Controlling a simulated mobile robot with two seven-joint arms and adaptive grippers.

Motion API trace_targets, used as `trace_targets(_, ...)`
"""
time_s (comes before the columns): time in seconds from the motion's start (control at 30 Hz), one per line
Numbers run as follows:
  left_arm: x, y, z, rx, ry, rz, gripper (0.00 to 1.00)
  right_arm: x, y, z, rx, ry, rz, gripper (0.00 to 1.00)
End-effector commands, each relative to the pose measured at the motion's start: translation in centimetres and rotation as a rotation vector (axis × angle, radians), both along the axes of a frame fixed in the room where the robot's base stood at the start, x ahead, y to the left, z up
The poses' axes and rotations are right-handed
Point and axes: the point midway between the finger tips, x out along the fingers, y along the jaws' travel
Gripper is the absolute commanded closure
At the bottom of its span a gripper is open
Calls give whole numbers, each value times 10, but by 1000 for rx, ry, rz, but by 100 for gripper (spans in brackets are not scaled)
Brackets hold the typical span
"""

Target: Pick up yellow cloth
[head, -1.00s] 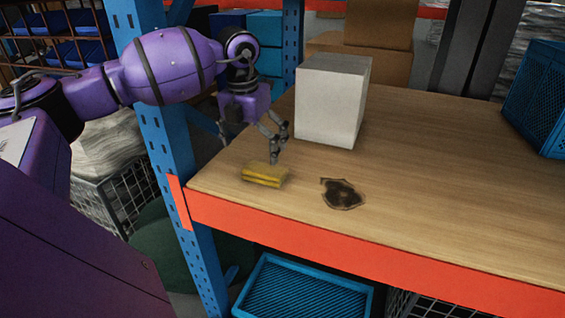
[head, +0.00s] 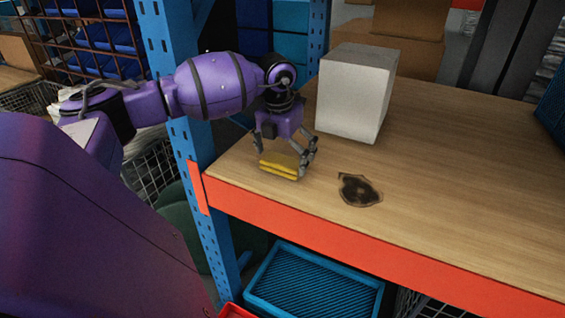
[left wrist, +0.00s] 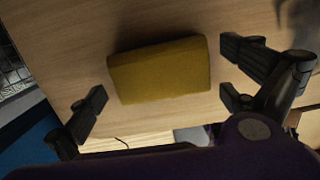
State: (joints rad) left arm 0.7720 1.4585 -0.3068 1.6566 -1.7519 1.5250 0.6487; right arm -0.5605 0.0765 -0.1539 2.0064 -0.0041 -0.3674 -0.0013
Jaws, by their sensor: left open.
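The yellow cloth (head: 280,165) is a small folded block lying on the wooden shelf top, near its left front corner. My left gripper (head: 286,152) is open, with one finger on each side of the cloth in the head view. In the left wrist view the cloth (left wrist: 160,70) lies between the two spread fingers of the gripper (left wrist: 165,95), with a gap on both sides. The fingers do not hold it. My right gripper is not in view.
A dark stain (head: 358,190) marks the wooden shelf (head: 440,190) right of the cloth. A white box (head: 355,95) stands behind it. A blue upright post (head: 180,100) and an orange front beam (head: 350,245) edge the shelf. A blue crate (head: 312,285) sits below.

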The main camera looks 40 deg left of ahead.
Motion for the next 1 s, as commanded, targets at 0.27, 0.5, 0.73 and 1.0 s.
trace_targets(0.27, 0, 0, 0, 0, 0, 0, 24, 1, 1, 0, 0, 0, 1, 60)
trace_targets(0.5, 0, 0, 1, -1, 0, 0, 37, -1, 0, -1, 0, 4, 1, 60)
trace_targets(0.73, 0, 0, 5, -1, -1, 0, 37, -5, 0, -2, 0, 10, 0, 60)
trace_targets(1.0, -4, -3, 39, 3, -2, -2, 37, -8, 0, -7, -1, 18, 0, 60)
